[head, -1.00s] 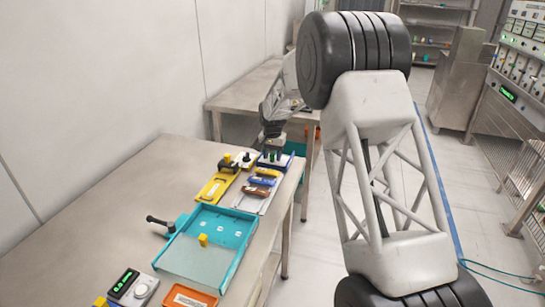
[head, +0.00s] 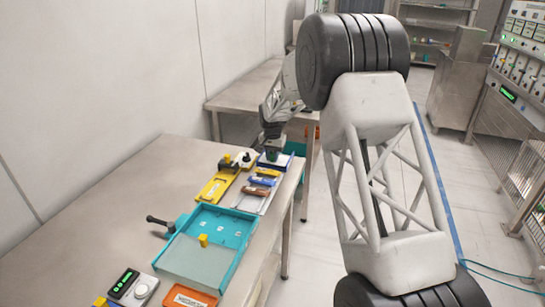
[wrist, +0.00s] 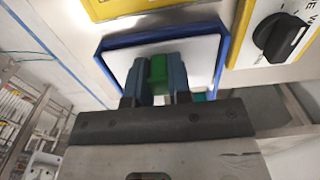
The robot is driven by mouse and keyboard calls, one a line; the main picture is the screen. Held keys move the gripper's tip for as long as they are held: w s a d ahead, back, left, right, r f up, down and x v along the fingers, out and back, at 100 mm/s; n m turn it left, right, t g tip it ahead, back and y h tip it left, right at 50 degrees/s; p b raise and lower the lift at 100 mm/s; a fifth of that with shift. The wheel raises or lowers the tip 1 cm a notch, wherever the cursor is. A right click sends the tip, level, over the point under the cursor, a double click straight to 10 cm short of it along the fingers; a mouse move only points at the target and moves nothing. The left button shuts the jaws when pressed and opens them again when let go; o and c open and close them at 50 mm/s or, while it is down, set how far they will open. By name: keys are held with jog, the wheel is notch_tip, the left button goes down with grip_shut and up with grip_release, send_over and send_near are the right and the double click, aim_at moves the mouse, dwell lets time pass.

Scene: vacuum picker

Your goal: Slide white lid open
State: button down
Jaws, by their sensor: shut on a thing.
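The white lid (wrist: 203,55) is a flat panel inside a blue frame (wrist: 107,66) in the wrist view. A green block-shaped handle (wrist: 158,72) stands on the lid. My gripper (wrist: 159,75) is shut on this handle, with one blue-grey finger on each side. In the head view my gripper (head: 272,154) reaches down onto the lid at the far right end of the table. The fingers and palm hide part of the lid and its near edge.
A yellow panel with a black knob (wrist: 280,38) lies close to the lid. A teal tray (head: 243,243), an orange tray and several small fixtures stand nearer on the table (head: 100,238). The table's left side is clear.

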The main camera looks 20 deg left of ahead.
jog(key=w, duration=0.7)
jog(key=shift+w+r, duration=0.1)
jog(key=shift+w, duration=0.3)
jog(key=c, duration=1)
grip_release()
jog(key=shift+c, duration=0.2)
notch_tip(320, 180, up, 8)
